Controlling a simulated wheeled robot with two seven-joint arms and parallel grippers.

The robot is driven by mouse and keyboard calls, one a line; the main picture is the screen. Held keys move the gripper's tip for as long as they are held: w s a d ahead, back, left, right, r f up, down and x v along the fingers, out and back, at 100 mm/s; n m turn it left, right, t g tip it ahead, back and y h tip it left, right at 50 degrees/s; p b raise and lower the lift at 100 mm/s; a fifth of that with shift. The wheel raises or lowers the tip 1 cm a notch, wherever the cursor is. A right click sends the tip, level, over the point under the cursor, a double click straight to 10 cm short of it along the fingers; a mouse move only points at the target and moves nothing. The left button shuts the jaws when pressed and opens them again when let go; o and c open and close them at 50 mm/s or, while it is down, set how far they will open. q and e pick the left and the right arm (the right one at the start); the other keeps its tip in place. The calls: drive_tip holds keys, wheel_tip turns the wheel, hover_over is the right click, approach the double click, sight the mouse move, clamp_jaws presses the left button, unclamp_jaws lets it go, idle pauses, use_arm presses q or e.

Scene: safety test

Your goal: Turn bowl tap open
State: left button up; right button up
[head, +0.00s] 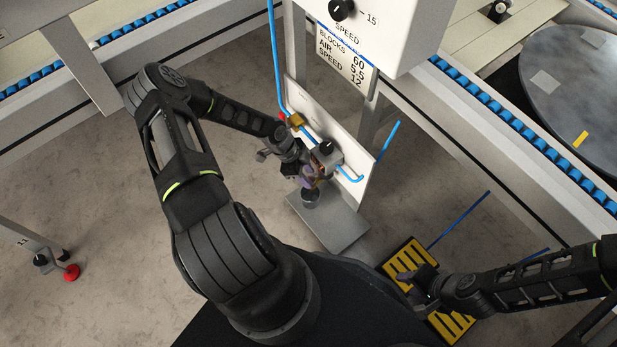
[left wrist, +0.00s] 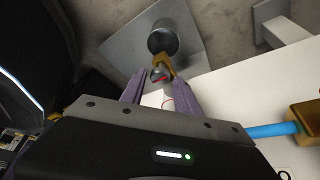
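A white panel (head: 355,189) carries a blue air line with a brass fitting (head: 295,120) and a grey unit with a black knob (head: 327,150). In the left wrist view a small brass tap (left wrist: 166,62) with a dark round end and a red mark shows above a dark cup (left wrist: 162,37). The cup (head: 310,196) stands on a grey plate (head: 335,228). My left gripper (head: 312,178) is at the panel; its purple fingers (left wrist: 160,84) are apart, with the tap's end between or just beyond the tips. Contact cannot be told. My right gripper (head: 412,284) is away at lower right.
A white control box (head: 390,35) with a label hangs above the panel. Conveyors with blue rollers (head: 520,135) run on both sides. A yellow and black step (head: 410,258) lies under my right gripper. A red knob (head: 72,271) is at lower left. Open floor lies left.

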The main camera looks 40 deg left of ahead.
use_arm(q)
drive_tip(key=shift+w+d+f, duration=0.1)
drive_tip(key=shift+d+f, duration=0.05)
drive_tip(key=shift+f, duration=0.35)
clamp_jaws()
